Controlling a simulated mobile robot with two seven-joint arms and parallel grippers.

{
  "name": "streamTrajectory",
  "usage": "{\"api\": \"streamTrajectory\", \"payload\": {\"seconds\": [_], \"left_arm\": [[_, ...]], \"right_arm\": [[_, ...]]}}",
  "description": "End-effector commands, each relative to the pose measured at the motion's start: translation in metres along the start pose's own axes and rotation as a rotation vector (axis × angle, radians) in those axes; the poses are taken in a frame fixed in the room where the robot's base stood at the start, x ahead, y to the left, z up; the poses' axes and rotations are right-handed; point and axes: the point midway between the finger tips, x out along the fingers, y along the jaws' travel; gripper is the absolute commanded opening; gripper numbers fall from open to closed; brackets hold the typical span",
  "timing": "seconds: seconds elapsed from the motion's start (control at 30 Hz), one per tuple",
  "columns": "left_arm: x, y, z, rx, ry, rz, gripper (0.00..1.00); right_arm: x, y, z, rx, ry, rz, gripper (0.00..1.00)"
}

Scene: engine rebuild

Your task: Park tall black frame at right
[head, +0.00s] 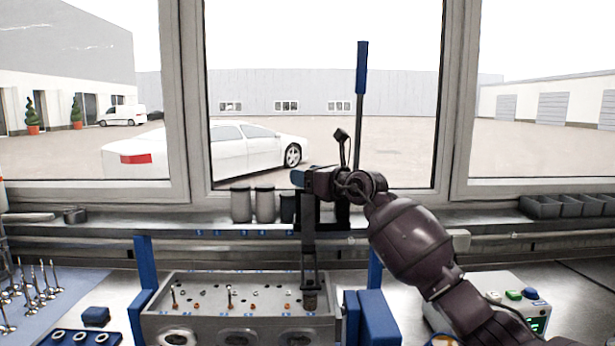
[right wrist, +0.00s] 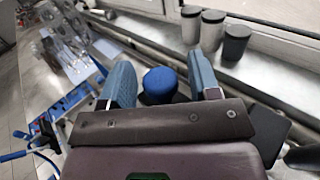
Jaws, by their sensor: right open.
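The tall black frame (head: 308,235) stands upright at the right part of the grey cylinder head (head: 180,318), its lower end over the head's top. My right gripper (head: 298,179) is at the upper end of the frame, pointing left, with its arm coming in from the right. In the right wrist view its two blue-grey fingers (right wrist: 160,85) are spread apart. A round blue knob (right wrist: 160,80) shows between them, with a gap on each side. The gripper hides part of the frame's top. My left gripper is out of view.
A lever with a blue grip (head: 362,68) rises behind my right wrist. Dark-lidded canisters (head: 241,205) stand on the sill behind. Blue posts (head: 143,270) flank the head. A control box (head: 520,297) stands right; valves (head: 45,280) stand left.

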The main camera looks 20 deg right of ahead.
Motion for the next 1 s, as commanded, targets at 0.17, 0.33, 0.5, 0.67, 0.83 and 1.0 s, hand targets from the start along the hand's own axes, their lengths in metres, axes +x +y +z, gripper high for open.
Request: {"api": "streamTrajectory", "payload": {"seconds": [0.17,0.33,0.5,0.67,0.83,1.0], "left_arm": [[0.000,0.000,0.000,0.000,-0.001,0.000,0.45],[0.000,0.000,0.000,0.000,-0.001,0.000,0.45],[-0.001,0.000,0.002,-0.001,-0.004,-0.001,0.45],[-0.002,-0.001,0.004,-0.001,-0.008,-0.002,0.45],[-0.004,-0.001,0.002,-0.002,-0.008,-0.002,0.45],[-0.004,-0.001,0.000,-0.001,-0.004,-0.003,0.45]], "right_arm": [[0.000,0.000,0.000,0.000,0.000,0.000,0.56],[0.000,0.000,0.000,0.000,0.000,0.000,0.35],[0.000,0.000,0.000,0.000,0.000,0.000,0.09],[0.000,0.000,0.000,0.000,0.000,0.000,0.00],[-0.012,-0.013,0.000,-0.002,0.002,-0.004,0.00],[-0.040,-0.041,0.000,-0.003,0.003,-0.007,0.00]]}}
